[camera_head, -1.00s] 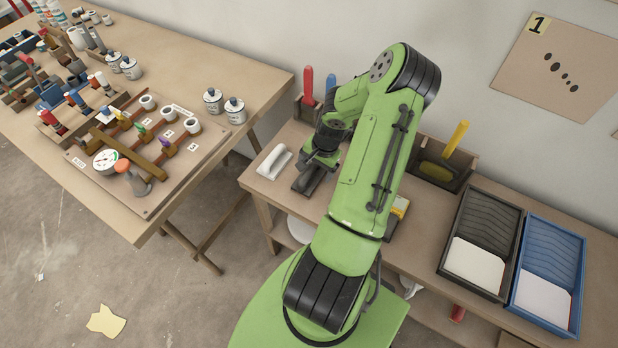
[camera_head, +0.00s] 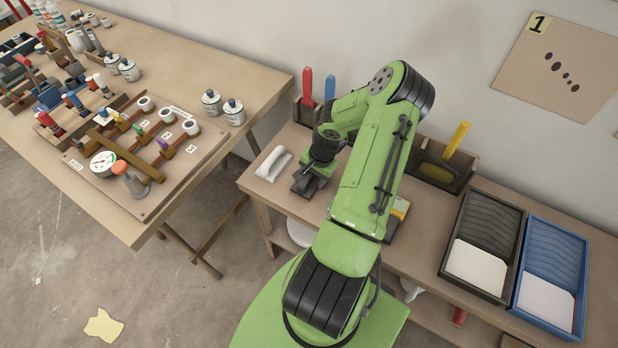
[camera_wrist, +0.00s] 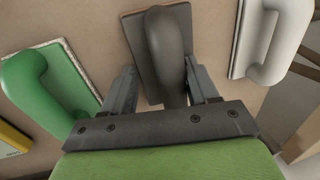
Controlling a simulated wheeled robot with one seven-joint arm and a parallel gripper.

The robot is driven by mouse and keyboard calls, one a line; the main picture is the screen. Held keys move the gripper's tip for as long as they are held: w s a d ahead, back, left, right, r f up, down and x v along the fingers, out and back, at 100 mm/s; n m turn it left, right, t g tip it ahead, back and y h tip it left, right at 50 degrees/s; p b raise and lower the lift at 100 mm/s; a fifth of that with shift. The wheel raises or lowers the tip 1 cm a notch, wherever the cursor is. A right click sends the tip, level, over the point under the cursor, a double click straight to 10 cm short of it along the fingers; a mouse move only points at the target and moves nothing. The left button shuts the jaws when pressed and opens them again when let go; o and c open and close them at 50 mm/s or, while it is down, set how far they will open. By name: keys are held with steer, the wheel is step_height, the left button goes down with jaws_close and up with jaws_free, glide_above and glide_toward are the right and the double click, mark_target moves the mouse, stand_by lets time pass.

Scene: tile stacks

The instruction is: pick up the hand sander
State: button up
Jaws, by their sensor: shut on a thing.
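The hand sander (camera_head: 303,187) appears as a dark grey block with a thick arched handle, on the bench in the head view. In the wrist view the sander (camera_wrist: 167,40) lies between my gripper's fingers (camera_wrist: 161,72), upper centre. My gripper (camera_head: 314,174) is shut on its handle from above. The front part of the block sticks out past the fingers in the head view, and my wrist hides the rest. I cannot make out any gap between the block and the bench.
A white handled tool (camera_wrist: 272,45) stands close on one side of the sander, and a green handled one (camera_wrist: 45,85) on the other. Behind is a holder with red (camera_head: 307,86) and blue handles. Black (camera_head: 481,235) and blue trays (camera_head: 548,265) stand right.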

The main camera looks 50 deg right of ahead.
step_height(320, 180, up, 10)
steer(key=shift+r+p, duration=0.1)
steer(key=shift+p, duration=1.05)
steer(key=c, duration=0.3)
steer(key=o, duration=0.8)
jaws_close()
